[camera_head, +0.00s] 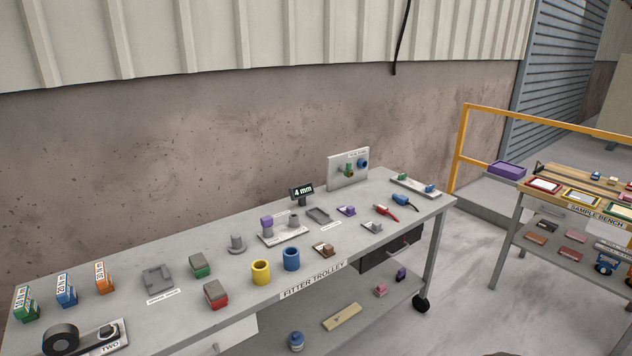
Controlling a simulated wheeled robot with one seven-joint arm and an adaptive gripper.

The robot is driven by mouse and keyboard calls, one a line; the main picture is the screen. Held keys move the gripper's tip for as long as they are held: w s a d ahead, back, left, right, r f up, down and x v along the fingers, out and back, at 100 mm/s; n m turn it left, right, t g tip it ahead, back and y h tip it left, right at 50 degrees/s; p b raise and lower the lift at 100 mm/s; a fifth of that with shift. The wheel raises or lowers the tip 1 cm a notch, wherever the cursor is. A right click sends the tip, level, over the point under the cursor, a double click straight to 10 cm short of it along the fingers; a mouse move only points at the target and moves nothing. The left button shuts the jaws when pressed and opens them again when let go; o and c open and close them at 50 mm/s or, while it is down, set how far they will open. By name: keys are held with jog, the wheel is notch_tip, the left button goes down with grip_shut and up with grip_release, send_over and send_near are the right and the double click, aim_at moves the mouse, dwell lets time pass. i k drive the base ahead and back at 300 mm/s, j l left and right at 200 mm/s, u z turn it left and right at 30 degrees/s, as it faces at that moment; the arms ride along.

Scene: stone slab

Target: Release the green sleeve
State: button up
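A small green piece (349,171), which looks like the green sleeve, sits on the front of an upright pale board (336,182) at the back of the grey trolley. A blue round piece (363,163) is beside it on the same board. The green piece is too small in the picture to tell exactly how it is held there. Another small green piece (403,178) is on a pale strip at the trolley's far right end. My gripper is not in view, so its distance from the sleeve does not show.
The trolley top (215,322) holds a yellow cup (261,272), a blue cup (291,259), a "4 mm" sign (302,191) and several blocks and fixtures.

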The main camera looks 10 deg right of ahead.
aim_at(349, 166)
jog(key=i+l, duration=0.6)
jog(key=l, duration=0.15)
jog(key=i+l, duration=0.2)
jog(key=i, duration=0.3)
jog(key=i+l, duration=0.2)
jog(key=i, duration=0.25)
jog(key=i+l+z, duration=0.1)
jog(key=i, duration=0.4)
jog(key=i+l, duration=0.3)
jog(key=i, duration=0.2)
